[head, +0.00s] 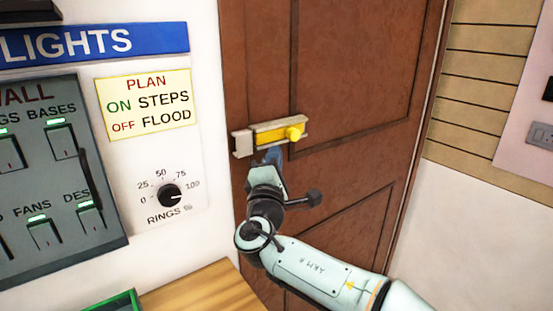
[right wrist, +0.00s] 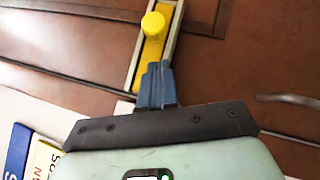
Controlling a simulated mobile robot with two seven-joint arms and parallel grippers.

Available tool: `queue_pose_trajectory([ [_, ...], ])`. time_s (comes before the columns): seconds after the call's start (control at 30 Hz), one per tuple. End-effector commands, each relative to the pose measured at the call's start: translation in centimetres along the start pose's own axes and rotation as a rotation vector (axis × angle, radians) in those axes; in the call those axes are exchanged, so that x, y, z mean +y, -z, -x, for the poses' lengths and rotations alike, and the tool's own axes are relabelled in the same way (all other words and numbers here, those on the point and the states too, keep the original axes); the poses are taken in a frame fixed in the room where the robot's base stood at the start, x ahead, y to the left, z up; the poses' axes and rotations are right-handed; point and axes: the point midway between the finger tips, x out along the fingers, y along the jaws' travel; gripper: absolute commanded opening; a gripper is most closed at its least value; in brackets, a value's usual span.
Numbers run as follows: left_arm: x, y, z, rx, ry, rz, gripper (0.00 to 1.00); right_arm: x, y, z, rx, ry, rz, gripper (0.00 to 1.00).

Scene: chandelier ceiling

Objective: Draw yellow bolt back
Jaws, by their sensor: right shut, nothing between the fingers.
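The yellow bolt (head: 280,137) sits in a pale metal housing on the brown door (head: 340,80), with its round knob (head: 295,132) at the right end. In the right wrist view the yellow bolt (right wrist: 150,58) and its knob (right wrist: 153,25) show beyond the fingertips. My right gripper (head: 270,157) is just below the bolt, its blue fingers shut with nothing between them. The fingers (right wrist: 155,80) overlap the near part of the bolt in the wrist view; whether they touch it I cannot tell. My left gripper is not in view.
A light panel with switches (head: 60,170) and a dial (head: 170,195) is on the white wall at left. A wooden surface (head: 210,288) with a green-edged tray (head: 115,303) is below. A socket (head: 541,135) is at right.

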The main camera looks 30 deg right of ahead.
Motion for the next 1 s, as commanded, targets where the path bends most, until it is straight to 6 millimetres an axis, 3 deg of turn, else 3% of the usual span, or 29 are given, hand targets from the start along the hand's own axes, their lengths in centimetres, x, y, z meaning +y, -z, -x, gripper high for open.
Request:
queue_pose_trajectory([
  [0.2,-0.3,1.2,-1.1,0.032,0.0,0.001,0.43,-0.3,0.3,5.1,0.006,0.002,0.0,0.0],
  [0.43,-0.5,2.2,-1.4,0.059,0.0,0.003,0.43,-0.2,0.3,9.0,0.005,0.002,0.0,0.0],
  [0.6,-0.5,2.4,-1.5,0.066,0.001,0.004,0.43,-0.2,0.3,10.1,0.004,0.003,0.0,0.0],
  [1.0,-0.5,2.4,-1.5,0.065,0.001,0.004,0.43,-0.2,0.3,10.1,0.004,0.003,0.0,0.0],
])
